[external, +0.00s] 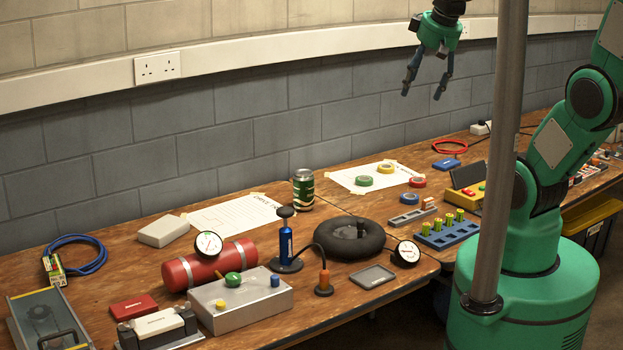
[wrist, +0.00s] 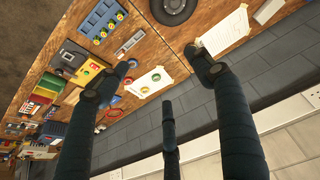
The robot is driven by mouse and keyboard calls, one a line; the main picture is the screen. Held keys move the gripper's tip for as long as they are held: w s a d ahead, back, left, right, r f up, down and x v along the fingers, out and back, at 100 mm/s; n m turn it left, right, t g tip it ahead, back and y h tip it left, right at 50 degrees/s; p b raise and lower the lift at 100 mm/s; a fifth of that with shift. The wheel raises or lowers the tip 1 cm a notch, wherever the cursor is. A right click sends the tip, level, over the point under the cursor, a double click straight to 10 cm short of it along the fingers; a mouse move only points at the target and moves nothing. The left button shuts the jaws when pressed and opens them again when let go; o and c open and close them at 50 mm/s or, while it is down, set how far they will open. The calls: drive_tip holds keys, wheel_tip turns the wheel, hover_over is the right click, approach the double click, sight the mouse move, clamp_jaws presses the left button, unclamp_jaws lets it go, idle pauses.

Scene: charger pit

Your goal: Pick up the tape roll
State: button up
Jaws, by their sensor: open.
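Several tape rolls are at the back right of the bench. A green tape roll (external: 363,181) and a yellow tape roll (external: 387,168) lie on a white sheet. A red tape roll (external: 417,182) and a blue tape roll (external: 409,198) lie by the sheet's right edge. The green roll (wrist: 144,90) and yellow roll (wrist: 155,77) also show in the wrist view. My gripper (external: 421,94) is open and empty, fingers down, high above the bench and apart from the rolls. Its dark spread fingers frame the sheet in the wrist view.
A black tyre (external: 349,239), a hand pump (external: 286,243), a blue battery tray (external: 447,232) and a can (external: 303,189) stand around. A grey pole (external: 497,150) rises in front. The block wall is close behind the bench.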

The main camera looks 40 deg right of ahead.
drive_tip(key=w+d+f+n+g+p, duration=0.1)
drive_tip(key=w+d+f, duration=0.45)
drive_tip(key=w, duration=0.35)
drive_tip(key=w+d+f+n+g+p, duration=0.1)
drive_tip(key=w+d+f+g+p, duration=0.1)
drive_tip(key=w+d+f, duration=0.45)
drive_tip(key=w+d+f+n+g, duration=0.1)
drive_tip(key=w+d+f, duration=0.3)
drive_tip(key=f, duration=0.5)
drive_tip(key=w+d+f+n+p, duration=0.1)
drive_tip(key=w+d+f, duration=0.4)
drive_tip(key=d+f, duration=0.3)
drive_tip(key=shift+w+d+f+g+p, duration=0.3)
drive_tip(key=shift+d+f+g, duration=0.1)
drive_tip(key=shift+f, duration=0.2)
drive_tip(key=shift+f+b, duration=0.85)
drive_tip(key=shift+f, duration=3.45)
